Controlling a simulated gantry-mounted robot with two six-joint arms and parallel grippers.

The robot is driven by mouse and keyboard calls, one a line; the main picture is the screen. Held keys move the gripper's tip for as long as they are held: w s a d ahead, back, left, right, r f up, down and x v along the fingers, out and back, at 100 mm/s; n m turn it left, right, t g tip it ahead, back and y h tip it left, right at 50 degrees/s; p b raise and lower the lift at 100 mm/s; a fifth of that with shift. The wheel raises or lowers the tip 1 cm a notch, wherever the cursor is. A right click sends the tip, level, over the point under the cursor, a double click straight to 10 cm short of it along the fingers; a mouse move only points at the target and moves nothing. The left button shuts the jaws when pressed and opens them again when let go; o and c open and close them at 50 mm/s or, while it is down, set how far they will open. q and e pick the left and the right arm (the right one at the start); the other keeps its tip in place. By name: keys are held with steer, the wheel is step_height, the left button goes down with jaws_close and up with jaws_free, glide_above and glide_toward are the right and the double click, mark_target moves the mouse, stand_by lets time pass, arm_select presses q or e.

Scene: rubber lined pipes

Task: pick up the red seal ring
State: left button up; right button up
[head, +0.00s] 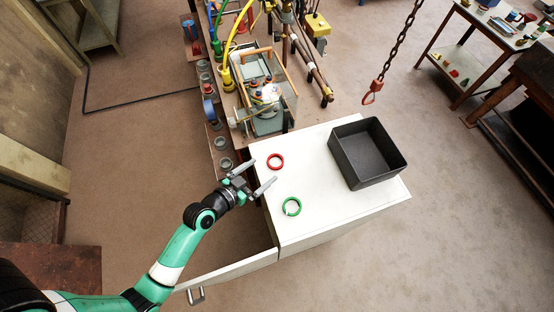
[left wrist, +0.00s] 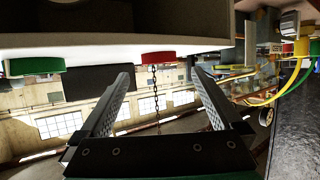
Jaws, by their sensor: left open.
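The red seal ring (head: 275,161) lies flat on the white cabinet top (head: 330,220), near its left edge. It also shows in the left wrist view (left wrist: 159,57), edge-on and upside down, beyond the fingertips and roughly between them. A green ring (head: 292,206) lies on the same top, nearer the front; it shows at the left in the left wrist view (left wrist: 35,66). My left gripper (head: 253,178) is open and empty at the left edge of the cabinet top, just left of the red ring and apart from it. My right gripper is not in view.
A black open bin (head: 368,153) stands on the right of the cabinet top. A chain with a red hook (head: 372,92) hangs behind it. A bench with pipes and a clear-sided box (head: 262,95) adjoins the cabinet at the back. The middle of the top is clear.

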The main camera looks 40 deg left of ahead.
mark_target(281, 157)
arm_select(q)
steer(key=x, duration=0.6)
steer(key=shift+w+d+r, duration=0.1)
steer(key=shift+r, duration=0.1)
steer(key=c, duration=1.3)
steer(key=shift+r, duration=0.1)
